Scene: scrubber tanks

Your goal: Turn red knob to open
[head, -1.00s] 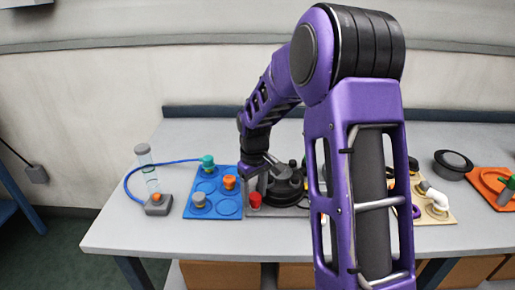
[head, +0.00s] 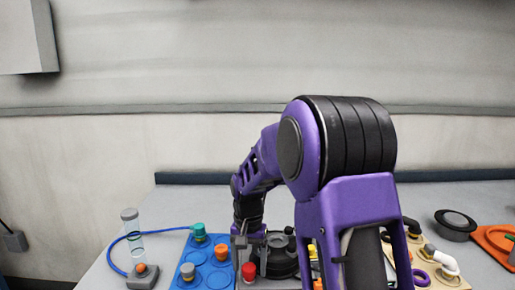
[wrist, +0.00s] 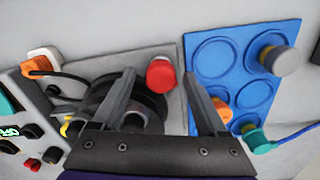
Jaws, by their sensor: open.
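The red knob (head: 249,272) stands on a grey base plate at the front middle of the table in the head view. In the wrist view the red knob (wrist: 160,73) shows between the fingertips, nearer the upper part of the gap. My gripper (wrist: 158,84) is open, one finger on each side of the knob in that view, with a gap on both sides. In the head view my gripper (head: 243,240) is just behind and above the knob, partly hidden by my arm. I cannot tell its exact height over the knob.
A blue tray (head: 220,278) with knobs lies left of the red knob; it is close to the right finger in the wrist view. A black round device (head: 281,259) sits right beside the knob. A clear tube (head: 133,236) stands further left. The back table is clear.

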